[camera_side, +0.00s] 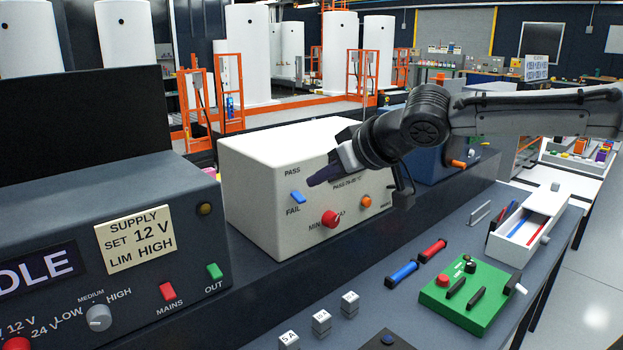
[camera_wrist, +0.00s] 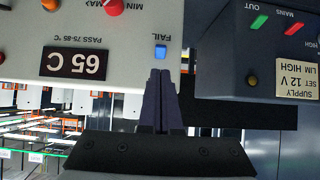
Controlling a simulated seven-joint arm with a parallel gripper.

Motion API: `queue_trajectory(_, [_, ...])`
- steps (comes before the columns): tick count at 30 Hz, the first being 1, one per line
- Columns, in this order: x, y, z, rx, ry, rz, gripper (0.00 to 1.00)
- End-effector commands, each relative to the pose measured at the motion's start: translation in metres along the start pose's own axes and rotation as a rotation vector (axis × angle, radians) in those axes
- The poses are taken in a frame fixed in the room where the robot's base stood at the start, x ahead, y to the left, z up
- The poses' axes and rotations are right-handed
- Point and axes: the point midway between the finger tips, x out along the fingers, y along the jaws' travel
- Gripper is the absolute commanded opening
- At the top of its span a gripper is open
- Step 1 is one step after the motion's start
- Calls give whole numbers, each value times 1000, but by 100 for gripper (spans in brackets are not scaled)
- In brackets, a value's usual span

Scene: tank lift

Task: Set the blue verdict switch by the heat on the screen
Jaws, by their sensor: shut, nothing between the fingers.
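The blue verdict switch (camera_side: 298,197) is on the front of the cream box (camera_side: 258,185), between the PASS and FAIL labels and closer to FAIL. In the wrist view, which is upside down, the switch (camera_wrist: 161,51) sits right by the FAIL label, and the PASS label is hidden. The screen (camera_wrist: 74,65) reads 65 C beside a "PASS 75-85 °C" label; my gripper hides it in the side view. My gripper (camera_side: 315,182) is shut and empty, its tips close to the switch on the PASS side. I cannot tell whether they touch it.
A red MIN-MAX knob (camera_side: 332,219) and an orange button (camera_side: 366,202) are on the same panel. The supply box (camera_side: 110,235) stands left. A green board (camera_side: 465,295), red and blue cylinders (camera_side: 402,275) and an open white drawer (camera_side: 528,227) lie on the bench at right.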

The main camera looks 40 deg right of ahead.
Motion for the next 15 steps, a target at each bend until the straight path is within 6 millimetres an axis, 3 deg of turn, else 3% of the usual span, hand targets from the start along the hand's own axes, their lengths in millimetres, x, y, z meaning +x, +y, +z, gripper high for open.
queue_trajectory(6, [-42,-1,7,-1,4,-4,0])
queue_trajectory(15, [-67,0,13,0,1,-1,0])
